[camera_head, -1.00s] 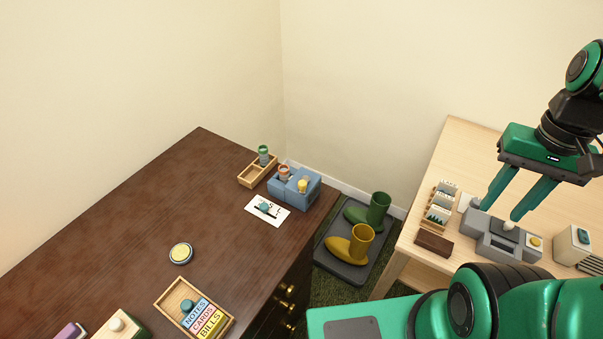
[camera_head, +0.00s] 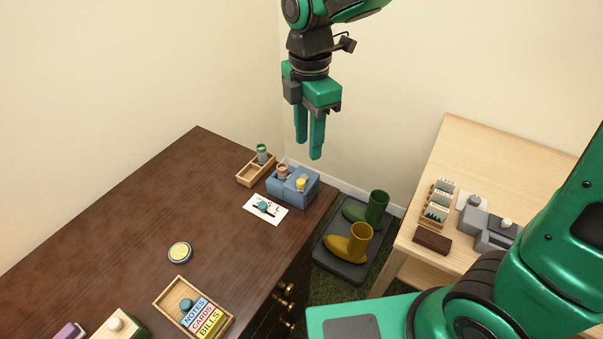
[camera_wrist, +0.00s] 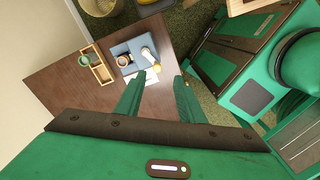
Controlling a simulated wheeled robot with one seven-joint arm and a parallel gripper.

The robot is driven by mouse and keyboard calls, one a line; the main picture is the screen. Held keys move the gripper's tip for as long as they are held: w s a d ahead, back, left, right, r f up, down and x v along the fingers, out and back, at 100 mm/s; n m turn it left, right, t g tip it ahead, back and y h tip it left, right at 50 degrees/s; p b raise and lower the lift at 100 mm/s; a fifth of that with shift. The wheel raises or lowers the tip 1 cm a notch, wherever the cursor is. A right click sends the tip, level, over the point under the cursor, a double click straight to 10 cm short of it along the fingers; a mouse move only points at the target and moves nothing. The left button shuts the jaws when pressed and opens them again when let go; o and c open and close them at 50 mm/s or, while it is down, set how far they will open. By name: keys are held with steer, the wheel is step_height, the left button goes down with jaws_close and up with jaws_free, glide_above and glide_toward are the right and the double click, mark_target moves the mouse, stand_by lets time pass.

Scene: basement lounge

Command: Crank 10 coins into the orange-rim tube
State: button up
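The orange-rim tube (camera_head: 283,171) stands upright in the blue machine (camera_head: 292,186) at the far right of the dark wooden desk. A yellow knob (camera_head: 301,184), perhaps the crank, is on the machine's right part. In the wrist view the blue machine (camera_wrist: 126,56) and the orange-rim tube (camera_wrist: 123,61) show beyond my fingers. A green-rim tube (camera_head: 262,155) stands in a wooden tray (camera_head: 255,169) left of the machine. My gripper (camera_head: 309,150) points down in the air above the machine, with a gap between its fingers and nothing in it. Coins inside the tube cannot be made out.
A white card with a teal piece (camera_head: 265,208) lies in front of the machine. Boots (camera_head: 349,243) stand on a floor mat beside a light table (camera_head: 455,150).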

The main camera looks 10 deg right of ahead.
mark_target(300, 181)
steer(key=shift+n, duration=0.5)
steer(key=f, duration=0.3)
steer(key=a+f, duration=0.1)
steer(key=f, duration=0.7)
steer(key=shift+s+a, duration=0.1)
steer(key=shift+a, duration=0.25)
jaws_close()
